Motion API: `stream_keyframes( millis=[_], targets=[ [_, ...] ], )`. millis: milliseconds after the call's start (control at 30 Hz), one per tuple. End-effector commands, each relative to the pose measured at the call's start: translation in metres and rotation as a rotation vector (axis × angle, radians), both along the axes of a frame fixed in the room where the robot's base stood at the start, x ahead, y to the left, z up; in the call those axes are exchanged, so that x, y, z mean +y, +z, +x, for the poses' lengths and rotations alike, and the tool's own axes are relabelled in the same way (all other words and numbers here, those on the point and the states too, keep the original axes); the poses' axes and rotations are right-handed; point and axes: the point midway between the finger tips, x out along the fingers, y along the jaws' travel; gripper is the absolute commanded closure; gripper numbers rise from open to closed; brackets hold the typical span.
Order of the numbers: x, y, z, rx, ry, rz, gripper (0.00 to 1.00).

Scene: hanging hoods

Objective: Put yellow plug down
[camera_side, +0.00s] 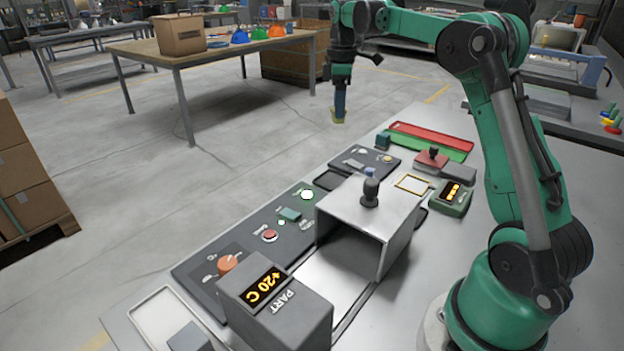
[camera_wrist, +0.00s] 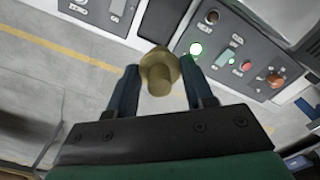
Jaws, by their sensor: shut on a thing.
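My gripper (camera_side: 340,104) points down at the back of the work table, near its far left edge. It is shut on the yellow plug (camera_side: 338,119), which shows just below the fingers. In the wrist view the plug (camera_wrist: 158,75) is a dull yellow round piece with a narrower stub, between the two dark blue fingers of my gripper (camera_wrist: 160,70). The plug appears to be in the air, apart from the panels. In the side view the fingers hide most of it.
A metal hood (camera_side: 345,208) with a black knob stands mid-table. A control panel (camera_side: 245,245) runs along the left edge, with a display box (camera_side: 275,305) in front. A red tray (camera_side: 435,138), a green strip, a yellow-outlined square (camera_side: 413,184) and a green display box (camera_side: 450,198) lie to the right.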

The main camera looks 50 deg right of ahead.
Motion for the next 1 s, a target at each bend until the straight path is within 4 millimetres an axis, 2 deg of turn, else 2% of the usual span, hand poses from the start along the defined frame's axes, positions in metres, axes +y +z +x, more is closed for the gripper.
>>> stream_keyframes(
  millis=[200, 400, 567, 800, 1000],
  targets=[
    [0.000, -0.058, 0.000, 0.000, 0.001, 0.000, 1.00],
    [0.000, -0.102, -0.001, 0.000, 0.001, 0.000, 1.00],
    [0.000, -0.116, -0.001, 0.000, 0.001, 0.000, 1.00],
    [0.000, -0.149, -0.001, 0.000, 0.001, 0.000, 1.00],
    [0.000, -0.152, -0.001, 0.000, 0.001, 0.000, 1.00]
  ],
)
